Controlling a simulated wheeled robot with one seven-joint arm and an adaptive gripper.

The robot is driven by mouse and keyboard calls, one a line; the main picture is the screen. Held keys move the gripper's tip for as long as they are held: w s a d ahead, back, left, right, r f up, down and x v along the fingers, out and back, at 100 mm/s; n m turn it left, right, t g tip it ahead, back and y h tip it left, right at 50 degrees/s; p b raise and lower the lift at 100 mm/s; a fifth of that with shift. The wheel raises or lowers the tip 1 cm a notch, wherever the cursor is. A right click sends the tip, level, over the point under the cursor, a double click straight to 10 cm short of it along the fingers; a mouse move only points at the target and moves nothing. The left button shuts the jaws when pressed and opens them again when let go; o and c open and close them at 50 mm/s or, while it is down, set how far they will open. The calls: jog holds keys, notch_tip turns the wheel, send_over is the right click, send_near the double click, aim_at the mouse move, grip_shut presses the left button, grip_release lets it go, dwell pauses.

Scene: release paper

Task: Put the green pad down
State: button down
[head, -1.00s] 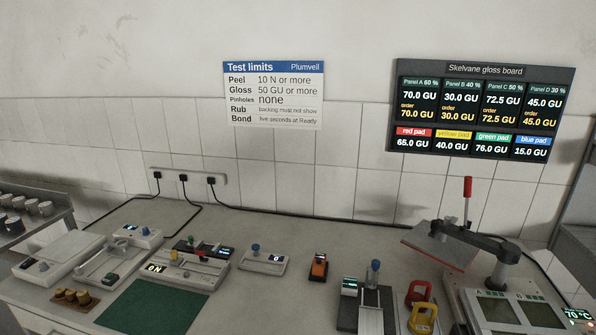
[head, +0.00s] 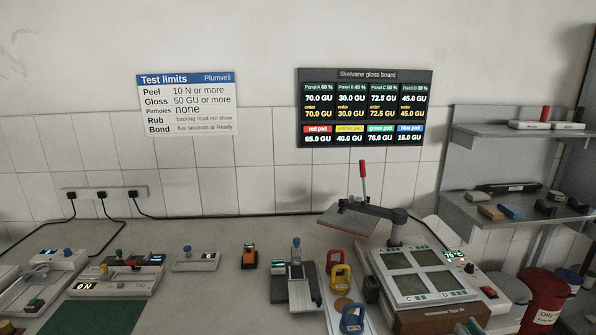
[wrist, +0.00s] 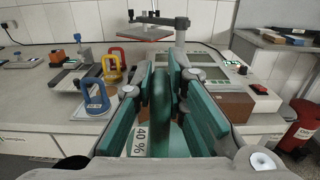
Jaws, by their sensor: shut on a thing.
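In the wrist view my gripper (wrist: 160,90) has teal finger pads and is shut on the green pad (wrist: 161,100). The pad's upright green part stands between the fingers. A wider green surface shows below it; the underside is hidden. The red pad (head: 335,258), yellow pad (head: 341,277) and blue pad (head: 352,318), with ring handles, stand on the counter in the head view. In the wrist view they are to the left of my gripper, apart from it.
A four-plate machine (head: 429,306) with a raised red-handled press arm (head: 363,190) stands right of the pads. A sliding device (head: 296,285) stands left of them. A green mat (head: 95,316) lies front left. Shelves (head: 510,131) and a red bin (head: 541,300) are at the right.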

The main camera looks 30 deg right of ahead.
jog(key=w+a+n+y, duration=0.1)
jog(key=w+a, duration=0.3)
jog(key=w, duration=0.4)
jog(key=w+a+t+y, duration=0.1)
jog(key=w+a, duration=0.2)
jog(key=w, duration=0.4)
jog(key=w+a+n+y, duration=0.15)
jog(key=w+a, duration=0.25)
jog(key=w, duration=0.4)
jog(key=w+a+n+y, duration=0.1)
jog(key=w+a, duration=0.3)
jog(key=a, duration=0.4)
jog(key=w+a+y, duration=0.1)
jog(key=w+a, duration=0.4)
jog(key=a, duration=0.4)
jog(key=w+a+n+y, duration=0.15)
jog(key=w+a, duration=0.25)
jog(key=a, duration=0.4)
jog(key=w+f+b, duration=0.6)
jog(key=w, duration=0.1)
